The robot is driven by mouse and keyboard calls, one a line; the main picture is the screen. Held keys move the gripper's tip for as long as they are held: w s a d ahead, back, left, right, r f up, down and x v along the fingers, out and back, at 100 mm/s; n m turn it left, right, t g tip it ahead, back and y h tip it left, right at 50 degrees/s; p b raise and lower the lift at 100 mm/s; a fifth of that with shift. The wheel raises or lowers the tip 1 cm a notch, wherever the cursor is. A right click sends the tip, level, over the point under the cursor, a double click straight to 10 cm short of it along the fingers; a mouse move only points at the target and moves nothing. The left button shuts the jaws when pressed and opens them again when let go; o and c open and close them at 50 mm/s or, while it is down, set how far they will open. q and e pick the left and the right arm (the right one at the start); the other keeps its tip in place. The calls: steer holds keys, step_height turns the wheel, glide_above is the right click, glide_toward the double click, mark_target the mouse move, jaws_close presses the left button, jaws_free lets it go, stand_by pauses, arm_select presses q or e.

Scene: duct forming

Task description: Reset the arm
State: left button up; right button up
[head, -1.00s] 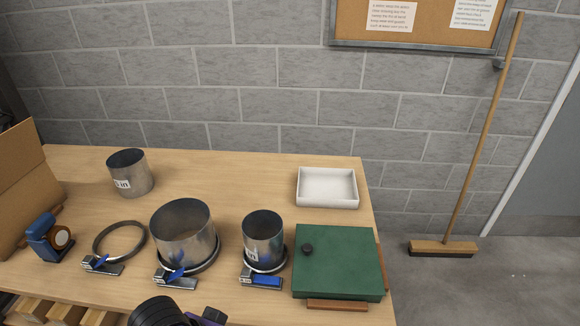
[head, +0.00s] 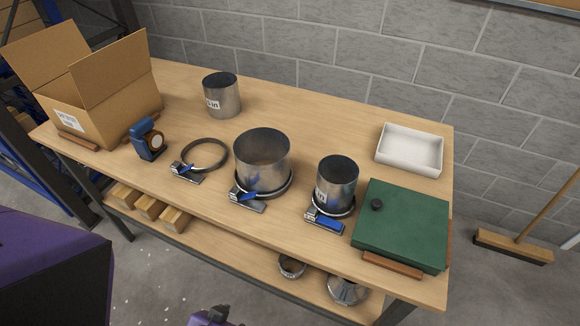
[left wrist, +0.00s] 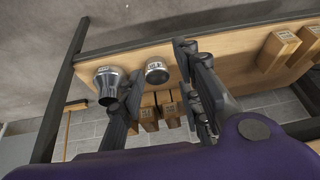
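My left gripper (left wrist: 160,65) shows in the left wrist view with its dark fingers spread apart and nothing between them. Beyond it are the table's lower shelf and metal fittings. In the head view, a purple part of my arm fills the lower left and another purple part shows at the bottom middle. Neither gripper's fingers show in the head view. My right gripper is out of sight.
The table (head: 300,105) holds a cardboard box (head: 118,100), tape dispenser (head: 149,139), loose ring clamp (head: 205,155), metal ducts (head: 262,160), white tray (head: 409,150) and green case (head: 402,225). Wooden blocks (head: 150,207) and metal fittings (head: 347,288) lie on the lower shelf. A broom (head: 513,247) stands right.

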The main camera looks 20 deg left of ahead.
arm_select(q)
steer(key=shift+w+d+f+t+h, duration=0.15)
steer(key=shift+w+d+f+t, duration=0.25)
steer(key=shift+f+t, duration=0.3)
steer(key=shift+w+d+f+t+h, duration=0.1)
steer(key=shift+w+d+f+t, duration=0.35)
steer(key=shift+f, duration=0.35)
steer(key=shift+w+d+f+t+h, duration=0.15)
steer(key=shift+w+d+f+t, duration=0.2)
steer(key=shift+f+t, duration=0.35)
